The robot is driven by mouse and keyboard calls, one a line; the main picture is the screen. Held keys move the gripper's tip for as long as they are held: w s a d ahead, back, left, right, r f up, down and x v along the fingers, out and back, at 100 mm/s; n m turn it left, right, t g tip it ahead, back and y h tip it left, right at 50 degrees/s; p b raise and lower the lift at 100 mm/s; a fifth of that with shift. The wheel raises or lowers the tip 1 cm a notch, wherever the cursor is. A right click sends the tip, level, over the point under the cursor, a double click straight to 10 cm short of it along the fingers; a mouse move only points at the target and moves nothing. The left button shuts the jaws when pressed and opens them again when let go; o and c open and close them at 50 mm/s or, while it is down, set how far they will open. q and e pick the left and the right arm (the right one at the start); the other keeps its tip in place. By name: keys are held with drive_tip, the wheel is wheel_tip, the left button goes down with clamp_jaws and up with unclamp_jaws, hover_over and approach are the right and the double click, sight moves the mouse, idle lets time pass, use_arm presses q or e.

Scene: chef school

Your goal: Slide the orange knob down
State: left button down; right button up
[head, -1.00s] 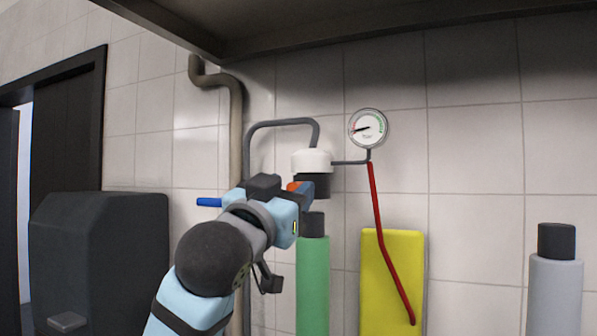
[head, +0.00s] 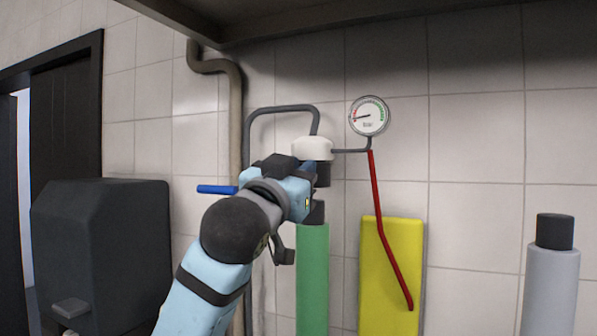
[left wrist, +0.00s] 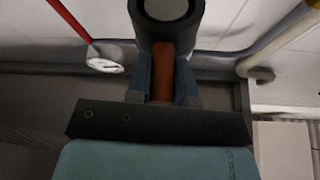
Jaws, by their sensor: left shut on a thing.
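The orange knob (left wrist: 162,75) shows in the left wrist view as a reddish-orange stub in front of a dark cylinder (left wrist: 165,12). My left gripper (left wrist: 162,88) is shut on it, one finger on each side. In the head view the left gripper (head: 300,190) is at the dark lower part of the white-capped fitting (head: 312,149), above the green cylinder (head: 312,275). The knob is hidden behind the gripper there. My right gripper is not in view.
A round gauge (head: 368,116) and red hose (head: 381,230) are right of the fitting. A yellow board (head: 380,300) and grey cylinder (head: 552,280) stand further right. A blue handle (head: 217,189) and pipe (head: 235,110) are at left. A dark shelf (head: 300,15) hangs above.

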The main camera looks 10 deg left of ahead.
use_arm(q)
wheel_tip(320, 180, down, 5)
drive_tip(key=b, duration=0.2)
drive_tip(key=shift+b, duration=0.3)
drive_tip(key=c, duration=1)
unclamp_jaws()
drive_tip(key=shift+s, duration=0.1)
drive_tip(key=b+v, duration=0.4)
drive_tip(key=v, duration=0.9)
drive_tip(key=shift+s+a+f, duration=0.1)
drive_tip(key=shift+s, duration=0.25)
